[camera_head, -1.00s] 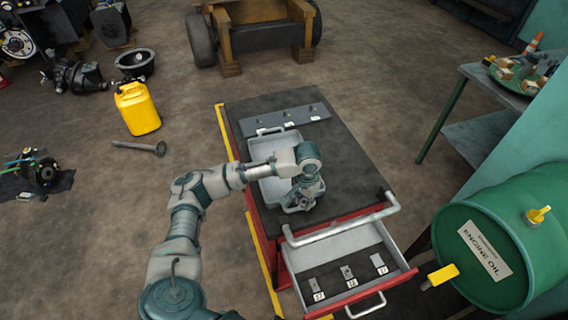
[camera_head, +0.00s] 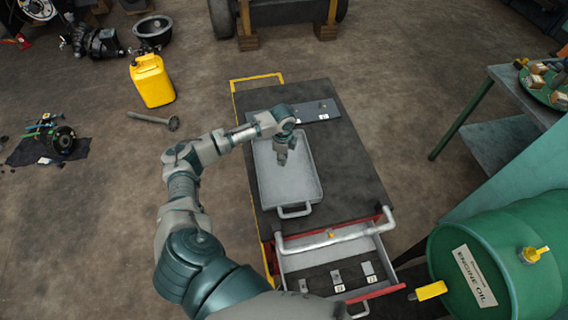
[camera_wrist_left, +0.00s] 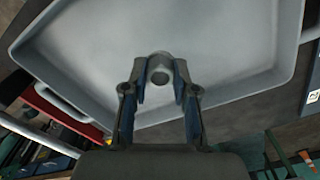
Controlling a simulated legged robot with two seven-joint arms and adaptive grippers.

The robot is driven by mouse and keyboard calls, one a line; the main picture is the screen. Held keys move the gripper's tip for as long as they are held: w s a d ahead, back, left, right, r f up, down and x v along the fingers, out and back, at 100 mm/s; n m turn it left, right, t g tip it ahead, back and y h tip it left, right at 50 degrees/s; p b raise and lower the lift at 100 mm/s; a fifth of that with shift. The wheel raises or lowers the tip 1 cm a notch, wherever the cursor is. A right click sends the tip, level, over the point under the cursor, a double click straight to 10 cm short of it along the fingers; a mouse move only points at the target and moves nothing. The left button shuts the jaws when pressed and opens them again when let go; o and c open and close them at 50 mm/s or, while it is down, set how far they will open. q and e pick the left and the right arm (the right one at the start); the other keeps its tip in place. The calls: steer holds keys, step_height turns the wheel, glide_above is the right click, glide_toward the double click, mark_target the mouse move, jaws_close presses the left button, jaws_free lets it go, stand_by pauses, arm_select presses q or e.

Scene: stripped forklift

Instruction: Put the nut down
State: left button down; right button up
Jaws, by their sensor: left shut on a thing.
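The grey nut (camera_wrist_left: 160,66) shows in the left wrist view as a small ring between the fingertips. My left gripper (camera_wrist_left: 160,82) is shut on it, with one finger on each side. In the head view my left gripper (camera_head: 282,161) points down over the upper half of the grey tray (camera_head: 294,190); the nut cannot be made out there. The tray, with a handle at its near end, lies on the dark cart top (camera_head: 350,170) and fills much of the wrist view. How high the nut is above the tray floor is hard to tell. My right gripper is not in view.
A grey strip with labels (camera_head: 318,111) lies beyond the tray. The open drawer (camera_head: 318,262) with several labelled pieces is in front, below a metal rail (camera_head: 330,239). The tray floor looks clear.

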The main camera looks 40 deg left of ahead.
mark_target(286, 170)
arm_select(q)
steer(key=f, duration=0.4)
steer(key=shift+w+d+f, duration=0.1)
steer(key=shift+w+d, duration=0.05)
steer(key=shift+d, duration=0.25)
steer(key=shift+d+f, duration=0.2)
steer(key=shift+f, duration=0.1)
steer(key=shift+d, duration=0.15)
